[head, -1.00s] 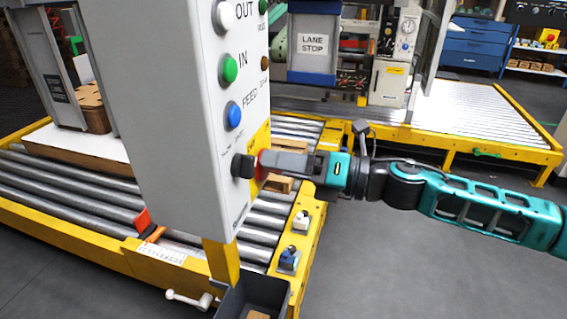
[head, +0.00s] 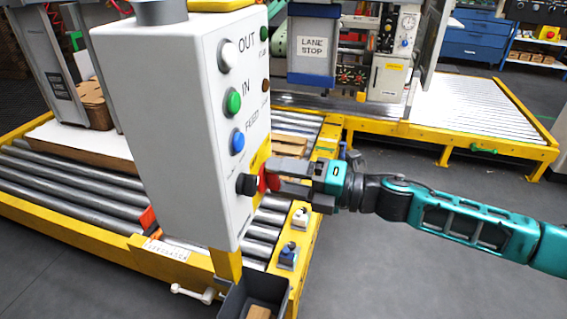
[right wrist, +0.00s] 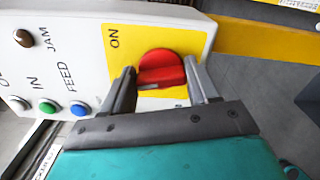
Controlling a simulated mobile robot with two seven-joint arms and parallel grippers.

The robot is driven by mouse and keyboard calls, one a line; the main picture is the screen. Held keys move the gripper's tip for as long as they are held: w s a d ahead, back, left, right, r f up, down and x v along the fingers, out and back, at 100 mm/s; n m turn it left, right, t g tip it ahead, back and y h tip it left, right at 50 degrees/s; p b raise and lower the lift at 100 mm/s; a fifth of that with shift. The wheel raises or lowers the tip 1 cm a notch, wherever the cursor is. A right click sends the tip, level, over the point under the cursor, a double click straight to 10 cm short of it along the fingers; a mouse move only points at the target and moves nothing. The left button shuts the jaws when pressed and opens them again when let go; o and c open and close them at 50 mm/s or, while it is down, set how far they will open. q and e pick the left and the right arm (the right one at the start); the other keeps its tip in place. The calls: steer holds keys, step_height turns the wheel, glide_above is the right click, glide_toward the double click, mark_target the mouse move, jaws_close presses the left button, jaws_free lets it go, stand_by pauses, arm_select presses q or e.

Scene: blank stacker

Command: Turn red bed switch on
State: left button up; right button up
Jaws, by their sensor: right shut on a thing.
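The red switch (right wrist: 162,68) is a round red knob with a raised grip on a yellow plate (right wrist: 122,72) marked ON. It sits on the right side of a pale control box (head: 170,120); in the head view only a sliver of red (head: 264,181) shows beside the fingers. My right gripper (head: 272,174) reaches in from the right and is shut on the red switch. In the right wrist view its two fingers (right wrist: 161,76) stand on either side of the knob. The grip runs roughly across from finger to finger. My left gripper is not in view.
The box front carries white, green and blue (head: 238,141) buttons and a black knob (head: 247,184) close to my right fingers. A dark bin (head: 236,298) hangs below. Roller conveyors (head: 70,200) lie behind. Grey floor at the right is clear.

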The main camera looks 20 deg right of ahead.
arm_select(q)
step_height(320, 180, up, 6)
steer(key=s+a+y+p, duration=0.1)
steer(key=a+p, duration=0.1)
steer(key=p, duration=0.7)
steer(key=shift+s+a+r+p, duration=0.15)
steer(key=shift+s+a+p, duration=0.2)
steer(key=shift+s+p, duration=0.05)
arm_select(e)
steer(key=shift+s+f+m, duration=0.1)
steer(key=shift+f+m, duration=0.05)
steer(key=shift+m, duration=2.85)
steer(key=shift+f+m, duration=0.15)
steer(key=shift+m, duration=2.85)
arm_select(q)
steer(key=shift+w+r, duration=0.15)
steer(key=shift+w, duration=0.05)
arm_select(e)
steer(key=o, duration=1.1)
steer(key=shift+c, duration=0.2)
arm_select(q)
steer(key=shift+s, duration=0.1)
